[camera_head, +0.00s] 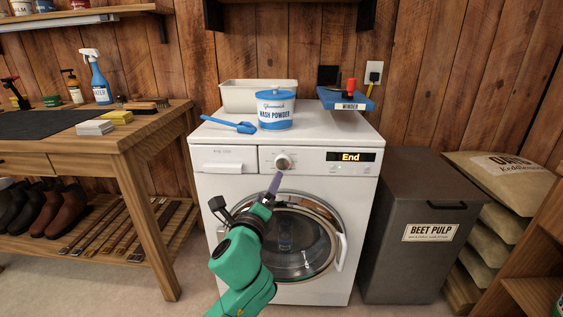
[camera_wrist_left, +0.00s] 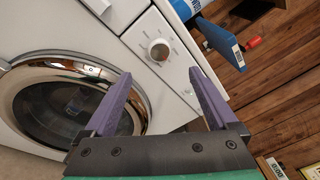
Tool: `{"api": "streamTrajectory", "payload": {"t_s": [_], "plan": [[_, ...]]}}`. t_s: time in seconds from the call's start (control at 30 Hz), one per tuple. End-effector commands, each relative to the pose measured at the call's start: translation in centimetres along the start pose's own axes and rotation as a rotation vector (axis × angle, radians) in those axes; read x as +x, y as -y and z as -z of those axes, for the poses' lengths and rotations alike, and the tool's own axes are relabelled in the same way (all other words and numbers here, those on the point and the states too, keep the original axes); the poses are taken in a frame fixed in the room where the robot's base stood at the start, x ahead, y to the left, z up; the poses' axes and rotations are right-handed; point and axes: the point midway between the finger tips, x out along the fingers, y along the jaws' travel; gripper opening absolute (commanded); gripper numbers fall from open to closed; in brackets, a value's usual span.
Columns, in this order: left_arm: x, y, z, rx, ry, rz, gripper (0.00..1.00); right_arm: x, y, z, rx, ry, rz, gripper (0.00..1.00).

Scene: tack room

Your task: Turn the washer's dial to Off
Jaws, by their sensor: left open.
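The white washer (camera_head: 212,219) stands against the wood wall, its round door shut. Its dial (camera_head: 283,162) is a round pale knob on the front panel, left of a display (camera_head: 351,157) that reads "End". My left gripper (camera_head: 275,183) is just below and in front of the dial. In the left wrist view the dial (camera_wrist_left: 159,50) shows beyond and between the purple fingertips of my open left gripper (camera_wrist_left: 160,82), apart from them. The marks around the dial are too small to read. My right gripper is not in view.
A workbench (camera_head: 150,137) stands left, a grey beet pulp bin (camera_head: 410,267) right. The floor between bench and washer is clear.

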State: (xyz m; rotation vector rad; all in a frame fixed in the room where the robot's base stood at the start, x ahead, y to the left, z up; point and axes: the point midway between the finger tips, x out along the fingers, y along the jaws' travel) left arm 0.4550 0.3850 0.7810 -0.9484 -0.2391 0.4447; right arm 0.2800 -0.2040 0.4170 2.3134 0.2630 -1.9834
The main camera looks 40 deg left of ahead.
Motion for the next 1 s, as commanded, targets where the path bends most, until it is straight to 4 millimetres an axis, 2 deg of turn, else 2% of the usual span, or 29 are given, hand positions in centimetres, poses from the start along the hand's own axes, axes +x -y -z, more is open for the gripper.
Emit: {"api": "streamTrajectory", "payload": {"t_s": [0.3, 0.43, 0.6, 0.83, 0.97, 1.0], "plan": [[8.4, -0.1, 0.2, -0.006, 0.0, 0.002, 0.92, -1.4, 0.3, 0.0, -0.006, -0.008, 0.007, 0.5], [11.2, -0.1, 0.3, -0.007, -0.003, 0.001, 0.92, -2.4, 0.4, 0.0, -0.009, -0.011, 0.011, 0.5], [12.8, -0.1, 0.3, -0.006, -0.005, 0.0, 0.92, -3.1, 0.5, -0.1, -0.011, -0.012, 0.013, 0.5], [12.9, -0.1, 0.3, -0.006, -0.006, 0.0, 0.92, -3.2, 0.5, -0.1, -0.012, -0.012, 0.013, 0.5], [12.9, -0.1, 0.3, -0.006, -0.006, 0.0, 0.42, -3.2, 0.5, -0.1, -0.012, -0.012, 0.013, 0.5], [12.9, -0.1, 0.3, -0.007, -0.006, 0.0, 0.27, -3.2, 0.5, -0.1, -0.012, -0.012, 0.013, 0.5]]}}
